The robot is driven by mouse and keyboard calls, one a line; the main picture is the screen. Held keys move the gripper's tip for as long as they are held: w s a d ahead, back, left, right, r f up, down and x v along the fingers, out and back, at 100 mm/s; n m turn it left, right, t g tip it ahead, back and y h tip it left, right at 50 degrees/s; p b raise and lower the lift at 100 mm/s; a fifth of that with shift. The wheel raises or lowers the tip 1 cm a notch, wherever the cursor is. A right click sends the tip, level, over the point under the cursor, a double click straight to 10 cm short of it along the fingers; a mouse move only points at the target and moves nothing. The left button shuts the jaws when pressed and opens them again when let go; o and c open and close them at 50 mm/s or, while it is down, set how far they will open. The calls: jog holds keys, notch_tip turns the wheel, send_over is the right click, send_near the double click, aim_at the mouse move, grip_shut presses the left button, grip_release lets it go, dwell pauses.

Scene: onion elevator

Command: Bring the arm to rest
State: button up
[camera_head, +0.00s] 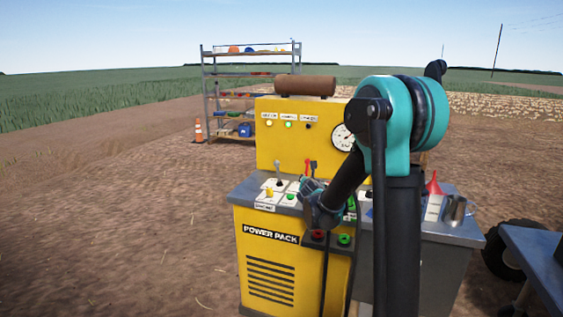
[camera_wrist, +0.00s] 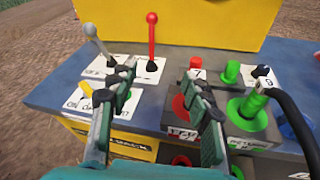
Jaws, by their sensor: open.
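My gripper (camera_wrist: 162,72) is open in the wrist view, with its two fingers apart and nothing held between them. It hangs over the control top of the yellow power pack (camera_head: 282,262). A red-knobbed lever (camera_wrist: 151,42) and a grey-knobbed lever (camera_wrist: 96,45) stand beyond the fingers. A red fitting (camera_wrist: 180,106) shows beside the right finger, at lower depth. In the head view my arm is bent in front of the power pack, and my wrist hides part of its top; the fingertips are hard to make out there.
A green fitting (camera_wrist: 252,102) with a black hose stands right of the fingers. A brown cylinder (camera_head: 305,85) lies on top of the pack. Open soil lies to the left.

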jog(key=s+d+f+m+g+h, duration=0.1)
jog(key=s+d+f+m+g, duration=0.3)
jog(key=s+m, duration=0.45)
jog(key=s+d+f+m+g, duration=0.1)
jog(key=s+d+f+m, duration=0.3)
jog(key=s+m, duration=0.5)
jog(key=s+f+m+g+y, duration=0.1)
jog(key=s+f+m+g, duration=0.1)
jog(key=s+f+m, duration=0.2)
jog(key=s+a+f+m+g+y, duration=0.1)
jog(key=s+f+m+g, duration=0.2)
jog(key=s+m, duration=0.7)
jog(key=s+f, duration=0.1)
jog(key=s, duration=0.9)
jog(key=shift+s+f+g+y, duration=0.3)
jog(key=shift+s+f+y, duration=0.05)
jog(key=shift+f+y, duration=0.05)
